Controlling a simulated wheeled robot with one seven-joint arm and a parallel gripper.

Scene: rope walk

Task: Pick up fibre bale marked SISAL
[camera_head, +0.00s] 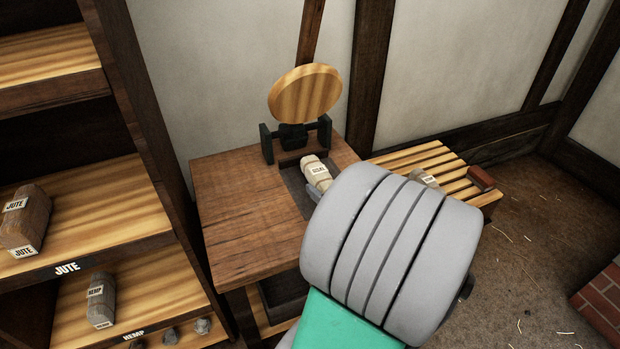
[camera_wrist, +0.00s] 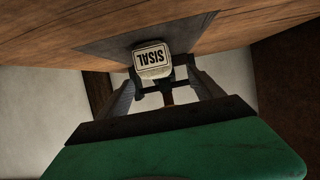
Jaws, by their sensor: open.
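The fibre bale marked SISAL (camera_wrist: 153,61) shows upside down in the wrist view, pale with a black-framed label. In the head view the pale bale (camera_head: 315,170) lies on a dark plate of the wooden table (camera_head: 240,215), below a round wooden dial. My gripper (camera_wrist: 160,84) is open, with one finger on each side of the view and the bale ahead between the fingertips. I cannot tell whether the fingers touch it. In the head view my grey arm hides most of the gripper and the table's right part.
Shelves at the left hold a JUTE bale (camera_head: 25,222) and a HEMP bale (camera_head: 101,300). A slatted bench (camera_head: 415,158) at the right bears another bale (camera_head: 425,180) and a red-brown block (camera_head: 481,178). The round dial (camera_head: 305,94) stands behind the bale. Bricks (camera_head: 603,305) edge the right floor.

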